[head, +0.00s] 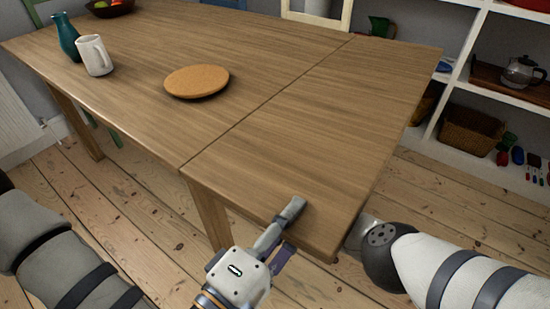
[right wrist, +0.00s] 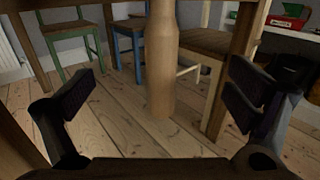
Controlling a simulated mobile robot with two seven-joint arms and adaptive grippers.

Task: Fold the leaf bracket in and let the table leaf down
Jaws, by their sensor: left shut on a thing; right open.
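The table leaf (head: 325,125) is the right-hand section of the wooden table (head: 270,60), beyond a dark seam. It lies level with the main top. My left gripper (head: 289,228) is shut on the leaf's near edge, one finger on top and the other below. My right arm reaches beneath the leaf's right corner, and its gripper is hidden in the head view. In the right wrist view the right gripper (right wrist: 160,95) is open under the table. A pale rounded wooden post (right wrist: 161,60) stands upright between and beyond its fingers; I cannot tell whether it is the leaf bracket.
A round cork mat (head: 196,81), a white jug (head: 95,56), a teal vase (head: 66,37) and a fruit bowl (head: 110,7) are on the main top. White shelves (head: 500,92) stand at the right. Green (right wrist: 70,30) and blue (right wrist: 129,40) chairs stand beyond the post.

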